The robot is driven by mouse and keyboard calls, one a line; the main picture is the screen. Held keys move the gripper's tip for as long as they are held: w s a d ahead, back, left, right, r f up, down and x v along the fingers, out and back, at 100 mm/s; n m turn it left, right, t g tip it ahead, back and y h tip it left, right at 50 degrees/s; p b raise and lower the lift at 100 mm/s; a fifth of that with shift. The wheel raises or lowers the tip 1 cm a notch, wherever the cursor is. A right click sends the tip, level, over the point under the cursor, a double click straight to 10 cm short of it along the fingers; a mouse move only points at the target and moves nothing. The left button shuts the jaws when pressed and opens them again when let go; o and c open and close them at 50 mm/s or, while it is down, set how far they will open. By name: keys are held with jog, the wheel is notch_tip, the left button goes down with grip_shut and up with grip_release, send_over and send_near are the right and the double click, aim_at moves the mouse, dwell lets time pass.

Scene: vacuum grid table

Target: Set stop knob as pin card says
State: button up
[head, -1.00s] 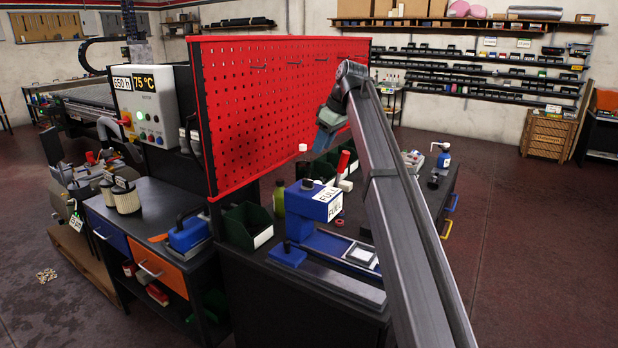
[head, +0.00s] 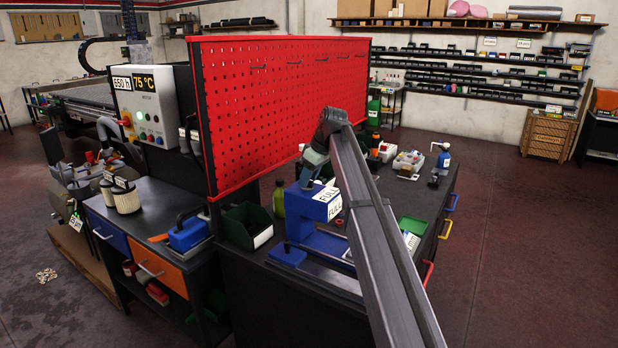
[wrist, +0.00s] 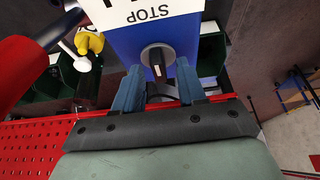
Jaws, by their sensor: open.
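The stop knob (wrist: 158,57) is a dark round knob with a pale bar, on the face of a blue block (wrist: 195,38) under an upside-down white STOP label (wrist: 150,12). My gripper (wrist: 157,82) is open in the wrist view, with one blue finger on each side just below the knob. Whether a finger touches it I cannot tell. I cannot make out a pin card.
A red pegboard (head: 270,100) stands behind the bench. A dark green bin (head: 245,225) and an olive bottle (head: 279,199) are left of the press. In the wrist view a red cylinder (wrist: 22,70) and a yellow part (wrist: 90,41) lie left of the fingers.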

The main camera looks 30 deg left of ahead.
jog(key=shift+c, duration=0.4)
grip_shut()
dwell(0.4)
jog(key=m+t, duration=0.1)
jog(key=m, duration=0.3)
jog(key=shift+s+m+t, duration=0.2)
jog(key=shift+m+t, duration=0.2)
jog(key=m+t, duration=0.1)
jog(key=m, duration=0.1)
jog(key=m+h, duration=0.1)
jog(key=m, duration=0.2)
jog(key=shift+a+t+h, duration=0.15)
jog(key=shift+t+h, duration=0.15)
jog(key=shift+t, duration=0.1)
jog(key=m+h, duration=0.1)
jog(key=m, duration=0.3)
jog(key=shift+s+a+t, duration=0.1)
jog(key=shift+t, duration=0.2)
jog(key=m+h, duration=0.1)
jog(key=m, duration=0.2)
jog(key=shift+a+m+h, duration=0.15)
jog(key=shift+m+h, duration=0.15)
jog(key=m+h, duration=0.2)
jog(key=m, duration=0.4)
jog(key=shift+a, duration=0.1)
jog(key=shift+m, duration=0.3)
